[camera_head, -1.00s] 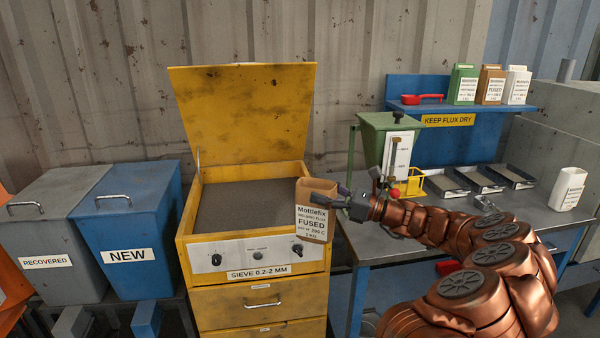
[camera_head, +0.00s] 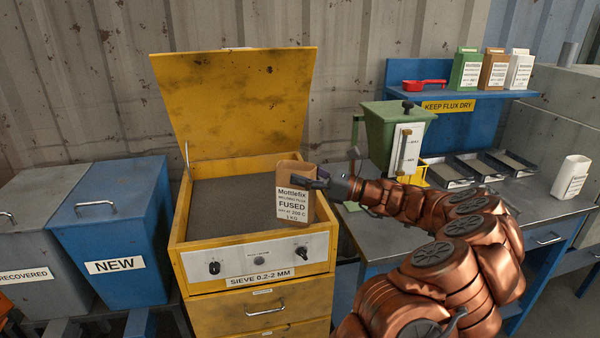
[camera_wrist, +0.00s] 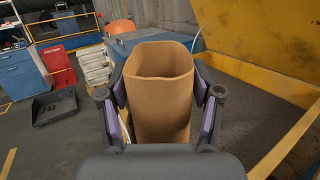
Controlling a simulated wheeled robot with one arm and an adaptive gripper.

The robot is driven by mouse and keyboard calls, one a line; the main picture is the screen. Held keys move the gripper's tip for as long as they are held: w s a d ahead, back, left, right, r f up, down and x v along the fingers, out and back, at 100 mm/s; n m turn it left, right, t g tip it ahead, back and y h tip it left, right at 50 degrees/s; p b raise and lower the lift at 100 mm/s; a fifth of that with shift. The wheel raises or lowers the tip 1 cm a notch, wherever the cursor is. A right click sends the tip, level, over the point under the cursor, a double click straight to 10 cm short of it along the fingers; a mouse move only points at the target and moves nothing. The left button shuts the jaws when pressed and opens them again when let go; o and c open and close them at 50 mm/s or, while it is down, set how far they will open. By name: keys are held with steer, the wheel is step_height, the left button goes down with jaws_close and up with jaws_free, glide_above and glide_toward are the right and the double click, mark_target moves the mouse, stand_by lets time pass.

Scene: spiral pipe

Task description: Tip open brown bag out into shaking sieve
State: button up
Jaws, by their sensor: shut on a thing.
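The open brown bag (camera_head: 296,204), labelled "Mottlefix FUSED", is upright in my gripper (camera_head: 322,182). In the wrist view the bag (camera_wrist: 160,95) stands between the two finger pads of my gripper (camera_wrist: 160,112), its open mouth facing up. The inside of the bag shows only brown wall; its contents are hidden. The yellow sieve (camera_head: 180,225) has its lid (camera_head: 240,100) raised, and its grey mesh bed (camera_head: 230,205) looks flat. The bag is at the right front part of the sieve's opening, in front of its right rim. I cannot tell whether the sieve is shaking.
A blue NEW bin (camera_head: 120,225) and a grey RECOVERED bin (camera_head: 35,215) stand left of the sieve. A green hopper (camera_head: 395,125) stands on the blue bench right of it. Other bags (camera_head: 494,70) sit on the shelf. The raised lid bounds the sieve's back.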

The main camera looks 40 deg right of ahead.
mark_target(315, 201)
steer(key=shift+w+d+r+m+p, duration=0.25)
steer(key=shift+d+m+p, duration=0.3)
steer(key=shift+m+p, duration=0.4)
steer(key=shift+a+f+m+h+p, duration=0.1)
steer(key=shift+f+m+h+p, duration=0.35)
steer(key=shift+f+m+p, duration=1.25)
steer(key=shift+d+f+m+h+p, duration=0.1)
steer(key=shift+f+m+h+p, duration=0.45)
steer(key=shift+m, duration=2.1)
steer(key=shift+a+f+m+h+p, duration=0.1)
steer(key=shift+f+m+h+p, duration=0.3)
steer(key=shift+f+m+p, duration=1.3)
steer(key=shift+w+r+m, duration=0.1)
steer(key=shift+r+m, duration=0.2)
steer(key=shift+m, duration=0.5)
steer(key=shift+f+m+p, duration=0.3)
steer(key=shift+f+p, duration=0.05)
steer(key=shift+p, duration=0.6)
steer(key=shift+f+m+p, duration=0.4)
steer(key=shift+p, duration=0.4)
